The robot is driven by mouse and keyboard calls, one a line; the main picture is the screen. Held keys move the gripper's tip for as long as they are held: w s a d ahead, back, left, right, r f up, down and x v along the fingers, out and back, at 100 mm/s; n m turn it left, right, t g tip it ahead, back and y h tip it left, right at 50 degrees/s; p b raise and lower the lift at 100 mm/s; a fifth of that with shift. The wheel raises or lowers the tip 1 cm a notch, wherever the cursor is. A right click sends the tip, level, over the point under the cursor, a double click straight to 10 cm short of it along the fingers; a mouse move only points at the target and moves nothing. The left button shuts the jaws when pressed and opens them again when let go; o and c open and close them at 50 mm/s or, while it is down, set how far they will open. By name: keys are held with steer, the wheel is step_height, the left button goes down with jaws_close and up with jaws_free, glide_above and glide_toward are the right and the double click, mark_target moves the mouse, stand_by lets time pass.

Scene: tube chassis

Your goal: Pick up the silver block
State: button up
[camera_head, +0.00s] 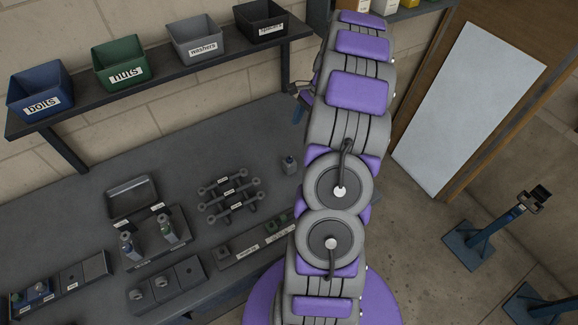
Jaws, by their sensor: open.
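I cannot single out the silver block with certainty. Small grey fixture blocks (189,272) with round metal pieces stand near the bench's front edge. A small dark grey-blue piece (289,164) stands alone on the bench, just left of my arm. A long narrow grey rail (252,244) with small blocks and labels lies along the front edge, partly behind my arm. My grey and purple arm runs up the picture and hides part of the bench. My gripper cannot be made out; the arm seems to hide it.
Grey workbench (100,211) holds an empty tray (131,198), two bottles (167,229), dark linked rods (231,193) and a compartment tray (83,274). Bins labelled bolts (40,92), nuts (121,62), washers (195,40) line a shelf. A blue stand (486,231) is at right.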

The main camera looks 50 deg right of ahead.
mark_target(289, 164)
steer(key=x, duration=0.4)
steer(key=b+x, duration=0.1)
steer(key=x, duration=0.3)
steer(key=b+x, duration=0.1)
steer(key=x, duration=0.3)
steer(key=shift+d+f, duration=0.15)
steer(key=shift+d, duration=0.25)
steer(key=shift+a+f+b, duration=0.1)
steer(key=shift+f+b, duration=0.25)
steer(key=shift+f, duration=0.25)
steer(key=b+x, duration=0.1)
steer(key=x, duration=0.3)
steer(key=shift+s+a+f, duration=0.1)
steer(key=shift+f, duration=0.05)
steer(key=c, duration=1.2)
